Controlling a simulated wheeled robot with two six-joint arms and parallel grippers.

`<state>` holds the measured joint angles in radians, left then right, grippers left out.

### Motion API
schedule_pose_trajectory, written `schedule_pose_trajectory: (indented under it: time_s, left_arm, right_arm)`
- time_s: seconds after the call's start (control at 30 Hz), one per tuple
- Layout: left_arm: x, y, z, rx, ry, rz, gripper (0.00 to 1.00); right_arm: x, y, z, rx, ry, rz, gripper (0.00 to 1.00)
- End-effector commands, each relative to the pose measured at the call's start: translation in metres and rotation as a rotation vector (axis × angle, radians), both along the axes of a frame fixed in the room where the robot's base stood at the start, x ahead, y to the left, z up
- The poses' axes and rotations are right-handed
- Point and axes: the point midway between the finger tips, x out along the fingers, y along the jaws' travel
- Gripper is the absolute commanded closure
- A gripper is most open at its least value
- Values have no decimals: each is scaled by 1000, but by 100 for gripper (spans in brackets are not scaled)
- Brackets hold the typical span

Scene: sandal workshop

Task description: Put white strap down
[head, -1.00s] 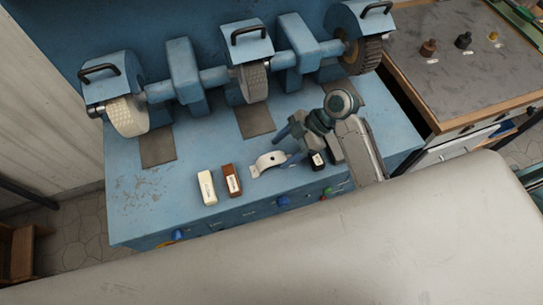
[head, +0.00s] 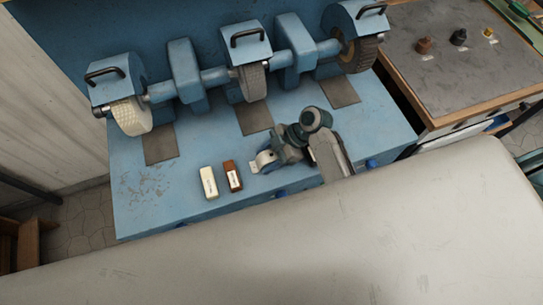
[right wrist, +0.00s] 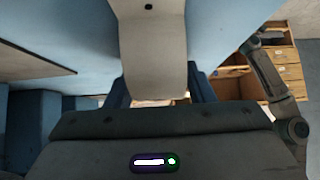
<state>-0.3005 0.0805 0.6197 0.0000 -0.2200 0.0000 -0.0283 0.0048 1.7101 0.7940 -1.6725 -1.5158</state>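The white strap (head: 264,160) is a curved band at the front of the blue bench, right of the brown block. In the head view my right gripper (head: 277,159) is at the strap and covers its right part. In the right wrist view the pale strap (right wrist: 157,65) fills the gap between the two blue fingers of this gripper (right wrist: 160,90), which look shut on it. I cannot tell whether the strap touches the bench top. My left gripper is not in view.
A cream block (head: 209,183) and a brown block (head: 232,176) lie left of the strap on the blue bench (head: 190,160). Grinding wheels (head: 132,116) line the back. Bare bench top lies left of the blocks. A pale surface hides the bench front.

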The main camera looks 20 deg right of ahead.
Motion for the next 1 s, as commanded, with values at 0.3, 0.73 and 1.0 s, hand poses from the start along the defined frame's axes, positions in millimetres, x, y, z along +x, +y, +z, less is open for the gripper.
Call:
schedule_pose_trajectory:
  time_s: [0.3, 0.73, 1.0]
  left_arm:
    - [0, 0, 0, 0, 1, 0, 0]
    - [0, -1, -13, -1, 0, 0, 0]
    - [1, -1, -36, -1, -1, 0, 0]
  right_arm:
    - [0, 0, 0, 0, 0, 0, 85]
    - [1, 0, 16, 1, -4, 0, 85]
    - [-33, -14, 33, -4, 1, 1, 85]
